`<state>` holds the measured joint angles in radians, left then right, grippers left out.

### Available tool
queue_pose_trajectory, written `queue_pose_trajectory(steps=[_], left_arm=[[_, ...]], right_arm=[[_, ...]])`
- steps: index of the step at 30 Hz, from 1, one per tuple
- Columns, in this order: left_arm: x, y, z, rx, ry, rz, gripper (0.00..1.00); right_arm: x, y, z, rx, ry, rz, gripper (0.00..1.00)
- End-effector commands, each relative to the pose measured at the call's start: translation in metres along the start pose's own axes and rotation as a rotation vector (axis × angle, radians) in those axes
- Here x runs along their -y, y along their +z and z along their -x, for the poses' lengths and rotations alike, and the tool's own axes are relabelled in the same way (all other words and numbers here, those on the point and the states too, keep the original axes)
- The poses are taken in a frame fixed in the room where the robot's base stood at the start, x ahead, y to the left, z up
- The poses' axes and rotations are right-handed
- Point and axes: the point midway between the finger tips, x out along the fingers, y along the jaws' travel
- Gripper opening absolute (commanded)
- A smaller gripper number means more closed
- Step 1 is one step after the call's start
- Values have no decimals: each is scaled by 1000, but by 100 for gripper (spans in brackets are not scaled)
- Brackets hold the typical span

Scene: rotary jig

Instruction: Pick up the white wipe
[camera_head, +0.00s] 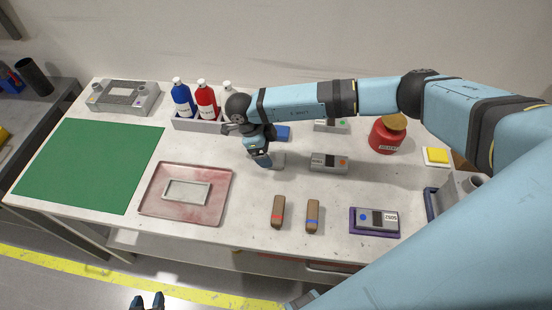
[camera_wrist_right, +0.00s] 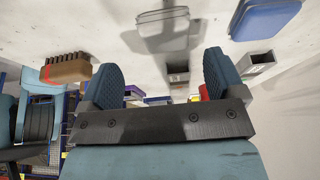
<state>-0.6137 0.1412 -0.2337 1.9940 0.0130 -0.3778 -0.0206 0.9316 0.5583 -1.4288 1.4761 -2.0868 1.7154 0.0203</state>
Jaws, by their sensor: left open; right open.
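A pale grey-white pad (camera_head: 278,160), which I take to be the white wipe, lies on the table just beside my right gripper (camera_head: 262,162), partly hidden by it. In the right wrist view the pad (camera_wrist_right: 163,15) shows at the top edge, beyond the gap between the fingertips. My right gripper (camera_wrist_right: 165,70) is open, with nothing between its fingers. I cannot tell whether it touches the pad. My left gripper (camera_head: 147,301) is open and empty at the bottom edge, in front of the table.
A blue pad (camera_head: 283,133) lies behind the pale one. A bottle rack (camera_head: 200,125) is behind left, a reddish tray (camera_head: 155,205) left, and a red jar (camera_head: 386,137) right.

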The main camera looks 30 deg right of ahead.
Motion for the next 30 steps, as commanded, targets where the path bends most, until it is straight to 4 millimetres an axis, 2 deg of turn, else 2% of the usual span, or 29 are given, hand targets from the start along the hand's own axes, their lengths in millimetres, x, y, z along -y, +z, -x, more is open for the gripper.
queue_pose_trajectory(steps=[10,19,20,26,27,30], left_arm=[[1,-14,9,-4,-5,0,43],[2,-11,9,-1,-8,2,43],[2,-11,9,0,-8,2,43],[2,-10,9,2,-8,2,43],[2,-10,9,2,-7,2,43],[1,-10,9,2,-6,2,43]], right_arm=[[7,-1,-44,-1,1,-1,88],[7,0,-51,1,0,0,88],[7,0,-51,1,0,0,86],[7,0,-51,1,0,0,40],[7,0,-51,1,0,0,35],[7,-1,-51,1,0,0,35]])
